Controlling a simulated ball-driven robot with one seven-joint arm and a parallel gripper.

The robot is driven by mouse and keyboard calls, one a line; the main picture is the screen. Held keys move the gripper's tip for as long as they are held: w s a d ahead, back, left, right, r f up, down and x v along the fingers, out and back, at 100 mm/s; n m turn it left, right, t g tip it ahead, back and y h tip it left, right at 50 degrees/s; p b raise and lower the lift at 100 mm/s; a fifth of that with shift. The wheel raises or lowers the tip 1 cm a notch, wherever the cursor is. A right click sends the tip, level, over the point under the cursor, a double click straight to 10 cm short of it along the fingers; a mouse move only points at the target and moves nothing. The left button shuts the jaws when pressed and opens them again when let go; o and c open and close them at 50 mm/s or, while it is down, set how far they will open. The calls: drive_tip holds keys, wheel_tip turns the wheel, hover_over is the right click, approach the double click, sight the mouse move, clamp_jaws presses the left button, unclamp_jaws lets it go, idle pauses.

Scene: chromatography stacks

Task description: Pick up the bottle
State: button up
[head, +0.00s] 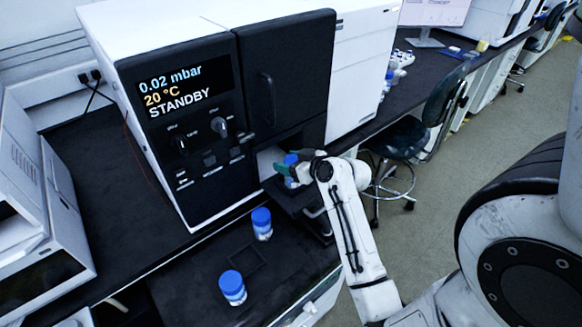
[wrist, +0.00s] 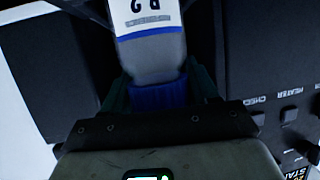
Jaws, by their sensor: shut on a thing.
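A bottle with a blue cap (head: 291,159) is in my gripper (head: 284,170), at the opening low on the front of the black and white machine. In the wrist view the bottle (wrist: 150,45) shows a white label with dark characters. Its blue cap (wrist: 160,96) sits between the fingers of my gripper (wrist: 163,92), which are shut on it. Much of the bottle is hidden by my gripper in the head view, and I cannot tell whether its base touches the tray below.
A dark tray (head: 297,199) juts out from the machine (head: 188,125) under the bottle. Two more blue-capped bottles stand on the dark bench, one nearer (head: 232,288) and one farther (head: 262,224). A stool (head: 401,139) stands at the bench to the right.

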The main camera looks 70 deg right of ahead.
drive_tip(key=shift+r, duration=0.5)
wheel_tip(320, 180, up, 2)
drive_tip(key=shift+r, duration=0.15)
drive_tip(key=w+r+p+v, duration=0.1)
drive_tip(key=v, duration=0.7)
drive_tip(key=w+a+r+p+v, duration=0.1)
drive_tip(key=r+v, duration=0.1)
drive_tip(key=v, duration=0.6)
drive_tip(key=shift+s+a+r, duration=0.2)
drive_tip(key=shift+s+r, duration=0.05)
